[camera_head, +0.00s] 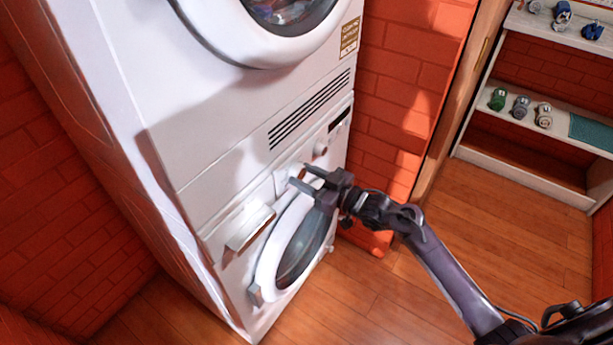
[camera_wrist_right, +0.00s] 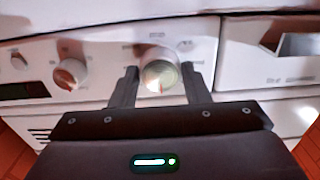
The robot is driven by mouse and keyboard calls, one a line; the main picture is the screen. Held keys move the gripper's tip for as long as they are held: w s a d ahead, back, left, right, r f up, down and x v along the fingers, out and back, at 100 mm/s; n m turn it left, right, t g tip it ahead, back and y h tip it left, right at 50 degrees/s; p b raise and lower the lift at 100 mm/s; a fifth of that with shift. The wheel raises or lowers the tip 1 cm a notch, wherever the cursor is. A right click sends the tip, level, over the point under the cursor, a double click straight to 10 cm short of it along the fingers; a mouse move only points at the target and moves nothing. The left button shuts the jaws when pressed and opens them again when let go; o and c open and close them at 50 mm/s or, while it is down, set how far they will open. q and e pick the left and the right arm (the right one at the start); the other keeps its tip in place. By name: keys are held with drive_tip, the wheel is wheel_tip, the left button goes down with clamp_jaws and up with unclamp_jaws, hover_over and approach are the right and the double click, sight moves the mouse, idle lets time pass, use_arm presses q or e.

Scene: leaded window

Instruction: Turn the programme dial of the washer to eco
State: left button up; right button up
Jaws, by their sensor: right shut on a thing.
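The white washer (camera_head: 225,250) is the lower of two stacked machines, with a round glass door at its front. Its programme dial (camera_wrist_right: 160,75) is a round, pale knob in the middle of the control panel in the right wrist view. In the head view the dial (camera_head: 297,171) is partly hidden by my right gripper (camera_head: 300,177). The right gripper's two dark fingers stand on either side of the dial, shut on it, in the wrist view (camera_wrist_right: 161,82). The marks around the dial are too blurred to read. My left gripper is not in view.
A smaller knob (camera_head: 320,149) and dark display (camera_head: 340,119) sit on the same panel. A drawer handle (camera_head: 250,228) juts out on the other side. The second machine (camera_head: 245,35) is stacked above. A white shelf (camera_head: 525,170) stands at right; wooden floor (camera_head: 400,300) is clear.

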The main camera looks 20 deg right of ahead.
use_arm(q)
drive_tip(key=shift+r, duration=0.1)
use_arm(e)
drive_tip(key=shift+r+p, duration=0.1)
drive_tip(key=shift+p, duration=0.2)
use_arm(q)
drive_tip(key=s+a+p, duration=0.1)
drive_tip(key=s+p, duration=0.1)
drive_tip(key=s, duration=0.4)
use_arm(e)
drive_tip(key=m, duration=0.3)
drive_tip(key=shift+r, duration=0.1)
drive_tip(key=m+p, duration=0.3)
drive_tip(key=shift+m, duration=0.3)
drive_tip(key=m+p, duration=0.2)
drive_tip(key=m, duration=0.1)
drive_tip(key=shift+m, duration=0.3)
drive_tip(key=m+p, duration=0.2)
drive_tip(key=m, duration=0.2)
drive_tip(key=shift+p, duration=0.3)
use_arm(q)
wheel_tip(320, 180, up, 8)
drive_tip(key=p, duration=0.1)
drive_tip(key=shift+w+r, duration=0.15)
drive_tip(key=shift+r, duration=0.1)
use_arm(e)
drive_tip(key=shift+m, duration=1.7)
